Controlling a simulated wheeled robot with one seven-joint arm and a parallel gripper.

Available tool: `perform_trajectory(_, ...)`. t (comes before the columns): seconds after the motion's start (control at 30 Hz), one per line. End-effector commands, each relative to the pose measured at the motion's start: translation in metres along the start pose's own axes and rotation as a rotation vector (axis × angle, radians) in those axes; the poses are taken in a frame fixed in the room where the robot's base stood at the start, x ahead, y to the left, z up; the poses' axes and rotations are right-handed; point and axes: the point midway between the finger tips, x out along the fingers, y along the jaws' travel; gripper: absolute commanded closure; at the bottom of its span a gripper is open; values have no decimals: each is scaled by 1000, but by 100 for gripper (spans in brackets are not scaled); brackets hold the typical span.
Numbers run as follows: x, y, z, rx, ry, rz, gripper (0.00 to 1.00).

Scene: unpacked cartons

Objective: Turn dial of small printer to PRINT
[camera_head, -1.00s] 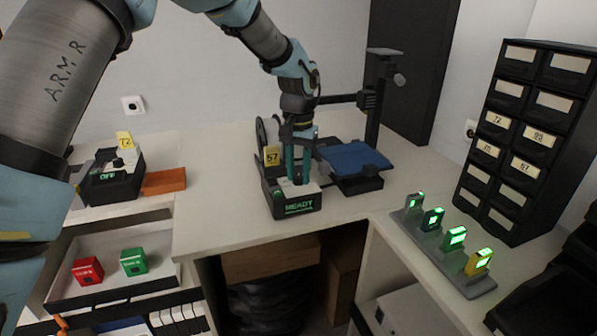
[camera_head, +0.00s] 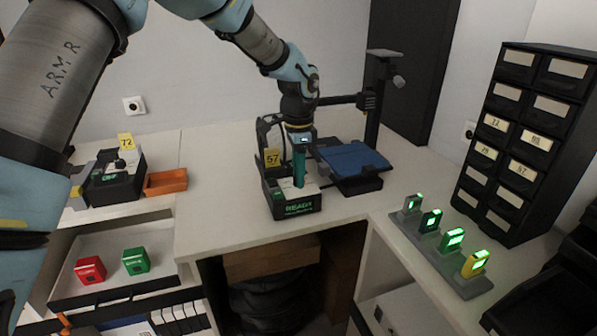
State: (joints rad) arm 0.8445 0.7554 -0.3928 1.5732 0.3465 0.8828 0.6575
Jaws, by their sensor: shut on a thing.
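A printer with a black control box (camera_head: 313,203) stands on the white counter. It carries a yellow tag reading 57 (camera_head: 272,157), and its green display (camera_head: 297,208) reads READY, with a blurred line below. Its blue bed (camera_head: 353,158) lies behind to the right. My gripper (camera_head: 299,183) points down onto the pale top of the control box, its teal fingers shut on the dial. The fingers and wrist hide the dial and its markings, so I cannot tell where it points.
A second device (camera_head: 112,182) tagged 72 stands at left, its display apparently reading OFF, beside an orange tray (camera_head: 166,183). A rack (camera_head: 436,247) with several green-lit modules and a black drawer cabinet (camera_head: 520,140) stand at right. The counter in front of the printer is clear.

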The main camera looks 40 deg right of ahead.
Motion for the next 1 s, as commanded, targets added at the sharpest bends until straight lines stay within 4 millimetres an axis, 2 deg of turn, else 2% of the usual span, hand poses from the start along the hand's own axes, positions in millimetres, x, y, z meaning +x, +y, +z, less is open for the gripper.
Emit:
perform_trajectory(0.4,-1,-1,0,177,2,-2,100)
perform_trajectory(0.93,-1,-1,0,201,1,-2,100)
perform_trajectory(0.97,-1,-1,0,201,1,-2,62)
perform_trajectory(1.0,-1,-1,0,201,1,-2,57)
